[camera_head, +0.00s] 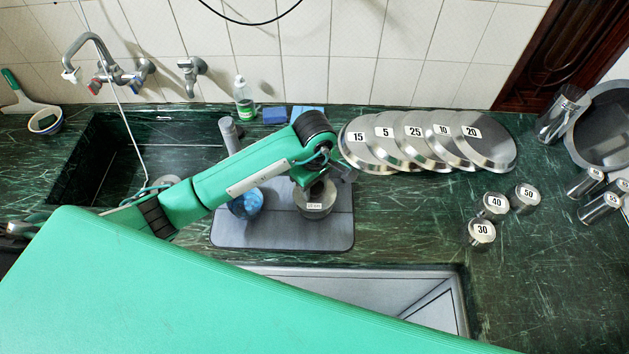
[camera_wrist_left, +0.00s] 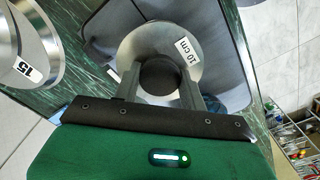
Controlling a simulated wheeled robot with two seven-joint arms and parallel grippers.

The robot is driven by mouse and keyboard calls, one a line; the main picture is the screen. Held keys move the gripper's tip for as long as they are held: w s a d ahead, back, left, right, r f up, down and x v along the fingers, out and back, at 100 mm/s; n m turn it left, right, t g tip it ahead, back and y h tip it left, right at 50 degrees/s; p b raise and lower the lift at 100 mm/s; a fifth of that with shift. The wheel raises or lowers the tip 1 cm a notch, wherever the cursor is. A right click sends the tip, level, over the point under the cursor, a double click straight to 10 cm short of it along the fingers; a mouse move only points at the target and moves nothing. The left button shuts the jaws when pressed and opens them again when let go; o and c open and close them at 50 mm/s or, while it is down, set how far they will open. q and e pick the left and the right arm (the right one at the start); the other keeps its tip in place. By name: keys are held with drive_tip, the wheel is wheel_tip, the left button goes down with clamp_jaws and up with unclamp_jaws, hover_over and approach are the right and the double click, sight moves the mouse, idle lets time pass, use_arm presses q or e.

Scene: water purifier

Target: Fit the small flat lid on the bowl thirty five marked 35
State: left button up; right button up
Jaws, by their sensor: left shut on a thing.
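A small round metal lid (camera_head: 312,208) marked 10 cm with a dark knob is over the grey mat; it also shows in the left wrist view (camera_wrist_left: 133,50). My left gripper (camera_head: 326,178) reaches down onto it from the left. In the left wrist view its two fingers (camera_wrist_left: 158,78) are shut on the dark knob. I cannot tell whether the lid touches the mat. A small metal canister (camera_head: 599,207) at the right edge carries a label that may read 35 or 55. My right gripper is not in view.
Canisters marked 40 (camera_head: 493,207), 50 (camera_head: 525,196) and 30 (camera_head: 480,234) stand right of the mat (camera_head: 235,238). Several large lids (camera_head: 489,142) overlap at the back. A blue object (camera_head: 246,204) is beside my arm. The sink (camera_head: 85,160) is at left.

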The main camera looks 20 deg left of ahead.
use_arm(q)
wheel_tip(320, 180, down, 2)
drive_tip(key=shift+f+b, duration=0.25)
drive_tip(key=shift+b, duration=0.3)
drive_tip(key=shift+f+b, duration=1)
drive_tip(key=shift+f, duration=0.15)
drive_tip(key=o, duration=1.1)
drive_tip(key=shift+c, duration=0.2)
drive_tip(key=shift+r, duration=0.15)
drive_tip(key=shift+r, duration=0.35)
wheel_tip(320, 180, up, 11)
drive_tip(key=b, duration=0.2)
drive_tip(key=shift+w+b, duration=0.1)
drive_tip(key=shift+b, duration=0.25)
drive_tip(key=shift+r, duration=0.95)
